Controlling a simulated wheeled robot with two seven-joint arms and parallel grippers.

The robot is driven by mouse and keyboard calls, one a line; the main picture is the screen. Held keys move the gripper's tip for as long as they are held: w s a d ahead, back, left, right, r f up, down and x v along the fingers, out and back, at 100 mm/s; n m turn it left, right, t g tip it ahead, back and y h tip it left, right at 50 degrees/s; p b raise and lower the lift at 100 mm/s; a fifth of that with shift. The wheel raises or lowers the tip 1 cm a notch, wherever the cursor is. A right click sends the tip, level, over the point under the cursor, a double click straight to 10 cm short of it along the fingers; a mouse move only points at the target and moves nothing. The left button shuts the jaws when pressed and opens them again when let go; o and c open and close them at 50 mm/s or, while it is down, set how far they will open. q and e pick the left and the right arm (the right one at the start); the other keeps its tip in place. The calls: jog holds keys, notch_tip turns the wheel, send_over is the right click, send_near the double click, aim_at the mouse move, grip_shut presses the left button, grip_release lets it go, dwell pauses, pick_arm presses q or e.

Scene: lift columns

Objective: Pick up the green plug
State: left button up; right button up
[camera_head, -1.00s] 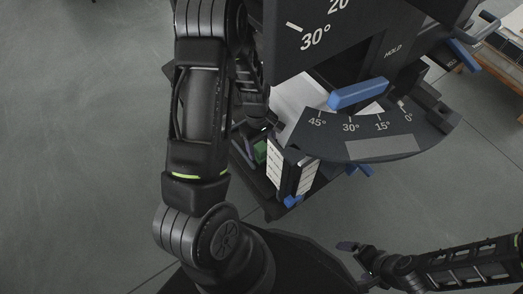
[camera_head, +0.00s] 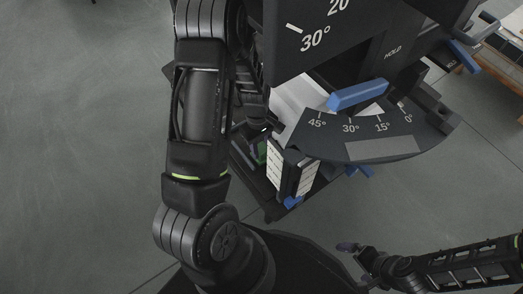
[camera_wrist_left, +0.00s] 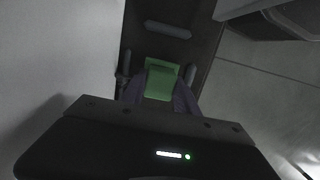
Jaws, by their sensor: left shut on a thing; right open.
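The green plug (camera_wrist_left: 161,82) sits between the two fingers of my left gripper (camera_wrist_left: 160,92) in the left wrist view. The fingers are shut on it. In the head view only a small part of the green plug (camera_head: 262,152) shows, beside the white-labelled block, and my left gripper (camera_head: 260,131) reaches it from above, mostly hidden by my arm. My right gripper (camera_head: 352,249) is open and empty at the lower right, far from the plug.
A dark machine with an angle scale (camera_head: 381,133) and a blue lever (camera_head: 358,94) stands just right of the plug. A block with white labels (camera_head: 291,175) is close beside it. The floor at the left is clear.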

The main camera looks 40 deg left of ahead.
pick_arm(q)
grip_shut()
notch_tip(320, 180, up, 10)
jog(key=p, duration=0.4)
jog(key=shift+r, duration=0.1)
dwell(0.6)
notch_tip(320, 180, up, 5)
jog(key=p, duration=0.5)
send_over(262, 147)
jog(key=shift+s, duration=0.15)
dwell(0.5)
dwell(0.6)
